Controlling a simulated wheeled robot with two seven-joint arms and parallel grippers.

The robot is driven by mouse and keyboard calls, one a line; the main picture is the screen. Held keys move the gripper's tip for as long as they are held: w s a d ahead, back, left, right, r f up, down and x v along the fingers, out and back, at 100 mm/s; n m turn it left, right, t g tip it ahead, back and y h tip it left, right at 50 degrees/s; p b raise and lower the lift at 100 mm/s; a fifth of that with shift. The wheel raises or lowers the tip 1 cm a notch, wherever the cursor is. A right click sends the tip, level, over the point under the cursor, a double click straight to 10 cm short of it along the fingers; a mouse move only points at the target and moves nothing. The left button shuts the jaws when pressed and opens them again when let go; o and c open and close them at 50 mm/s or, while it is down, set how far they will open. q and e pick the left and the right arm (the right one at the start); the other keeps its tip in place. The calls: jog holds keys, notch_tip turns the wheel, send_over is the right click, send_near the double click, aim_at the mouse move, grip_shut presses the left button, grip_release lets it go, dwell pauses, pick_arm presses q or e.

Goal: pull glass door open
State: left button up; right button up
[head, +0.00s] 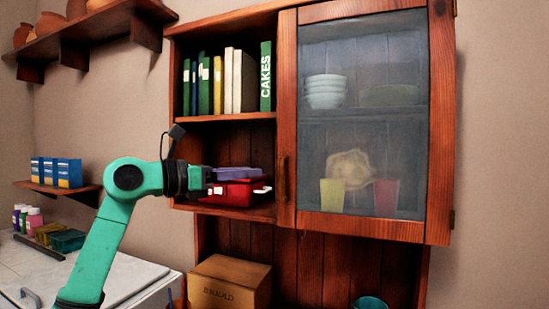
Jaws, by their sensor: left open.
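The glass door (363,115) of the wooden wall cabinet has a wood frame and appears shut. Its vertical handle (283,180) is on the left stile, and hinges show on the right side. My left gripper (209,182) is open, to the left of the handle and apart from it, in front of the cabinet's open left shelves. Its fingers are small and dark against the things behind them. My right gripper is not in view.
A red container (235,193) with a purple one (232,173) on it sits behind my left gripper. Books (228,80) stand above. Bowls (326,91) and cups show through the glass. A bread box (230,283) stands below. A wall shelf (90,38) hangs upper left.

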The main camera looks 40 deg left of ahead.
aim_at(281, 168)
pick_arm(q)
jog(key=p+x, duration=0.2)
jog(key=x, duration=0.4)
jog(key=shift+w+d+r, duration=0.15)
jog(key=shift+w+d+f+p, duration=0.1)
jog(key=shift+w+f+p, duration=0.1)
jog(key=shift+w+p, duration=0.25)
jog(key=shift+w+d+f+p, duration=0.15)
jog(key=shift+w+p, duration=0.1)
jog(key=shift+w, duration=0.4)
grip_shut()
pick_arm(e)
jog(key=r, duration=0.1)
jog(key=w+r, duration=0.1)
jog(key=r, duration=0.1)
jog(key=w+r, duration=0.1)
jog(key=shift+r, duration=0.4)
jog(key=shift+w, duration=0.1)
